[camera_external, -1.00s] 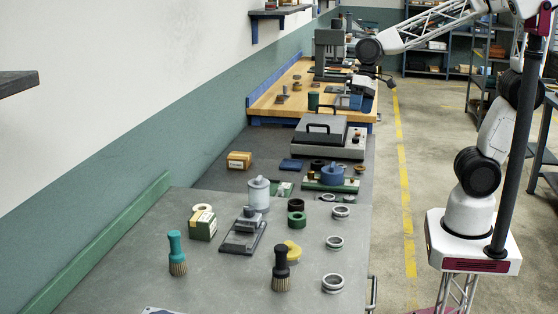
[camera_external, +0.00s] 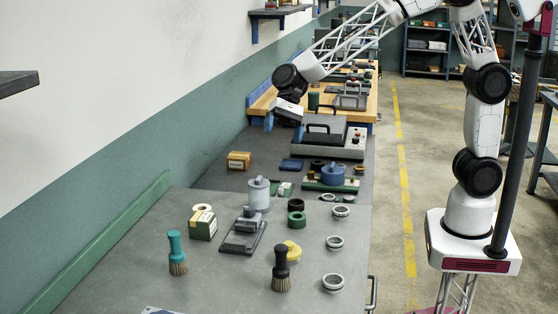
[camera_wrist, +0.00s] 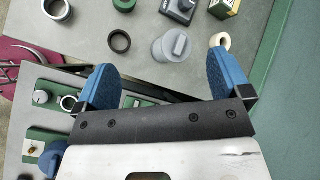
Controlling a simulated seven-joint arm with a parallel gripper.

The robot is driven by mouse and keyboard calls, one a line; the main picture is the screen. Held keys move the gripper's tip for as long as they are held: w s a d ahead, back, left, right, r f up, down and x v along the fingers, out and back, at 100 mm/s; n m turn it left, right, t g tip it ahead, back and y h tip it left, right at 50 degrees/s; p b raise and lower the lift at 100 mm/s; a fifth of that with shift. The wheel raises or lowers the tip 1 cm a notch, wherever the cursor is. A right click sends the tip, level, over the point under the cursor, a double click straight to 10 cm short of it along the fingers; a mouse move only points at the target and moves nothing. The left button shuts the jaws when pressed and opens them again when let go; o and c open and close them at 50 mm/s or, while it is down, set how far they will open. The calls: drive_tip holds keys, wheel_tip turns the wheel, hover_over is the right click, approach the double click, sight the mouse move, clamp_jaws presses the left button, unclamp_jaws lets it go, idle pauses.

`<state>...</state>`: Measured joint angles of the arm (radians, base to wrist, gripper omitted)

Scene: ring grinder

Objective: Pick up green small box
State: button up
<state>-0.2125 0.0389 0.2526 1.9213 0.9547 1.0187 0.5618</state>
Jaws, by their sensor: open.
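The green small box (camera_external: 203,226), with a pale label, stands on the grey bench left of centre in the external view. In the wrist view it shows only partly, at the top edge (camera_wrist: 224,6). My gripper (camera_external: 283,127) is open and empty, with its blue fingers apart. It hangs in the air above the bench, farther back than the box and to its right in the external view. In the wrist view the open fingers (camera_wrist: 158,80) frame the bench, with the box beyond the right finger.
A cream ring (camera_external: 201,207) lies beside the box. A grey canister (camera_external: 258,195), a dark clamp-like tool (camera_external: 244,235) and a teal brush (camera_external: 175,250) stand around it. A brown carton (camera_external: 239,160) is farther back. Several rings lie along the right. The bench's front left is clear.

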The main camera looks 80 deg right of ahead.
sight(204, 213)
drive_tip(key=w+a+f+m, duration=0.1)
drive_tip(key=w+a, duration=0.1)
drive_tip(key=a, duration=0.1)
drive_tip(key=w+a+f+m+y, duration=0.1)
drive_tip(key=w+a+f, duration=0.1)
drive_tip(key=w, duration=0.1)
drive_tip(key=w+a+f+m+y, duration=0.1)
drive_tip(key=w+a+f, duration=0.1)
drive_tip(key=w+a, duration=0.1)
drive_tip(key=shift+w+a+f, duration=0.25)
drive_tip(key=shift+a, duration=0.05)
drive_tip(key=w+a+f+m+y, duration=0.1)
drive_tip(key=w+a+f, duration=0.2)
drive_tip(key=w+a+f+m, duration=0.2)
drive_tip(key=a+f, duration=0.1)
drive_tip(key=a, duration=0.1)
drive_tip(key=w+a+f+m+y, duration=0.1)
drive_tip(key=w+a+f, duration=0.2)
drive_tip(key=shift+w+a+m+y, duration=0.15)
drive_tip(key=shift+w+m+y, duration=0.15)
drive_tip(key=shift+w, duration=0.05)
drive_tip(key=shift+x, duration=1.3)
drive_tip(key=shift+x, duration=2.65)
drive_tip(key=shift+w+f, duration=0.1)
drive_tip(key=shift+w, duration=0.05)
